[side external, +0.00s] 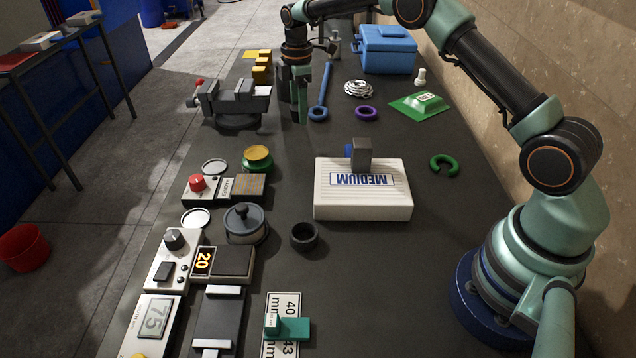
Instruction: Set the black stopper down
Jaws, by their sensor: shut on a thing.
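My gripper (298,112) points down at the far part of the dark bench, between the grey vise and the blue wrench. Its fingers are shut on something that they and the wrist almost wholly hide. I take it to be the black stopper, but its shape cannot be made out. The fingertips are low over the bench top; I cannot tell whether the held thing touches it.
The grey vise (236,103) stands close on the left, the blue wrench (323,92) close on the right. A white MEDIUM box (390,205) and black ring (304,236) lie nearer. Bare bench lies between.

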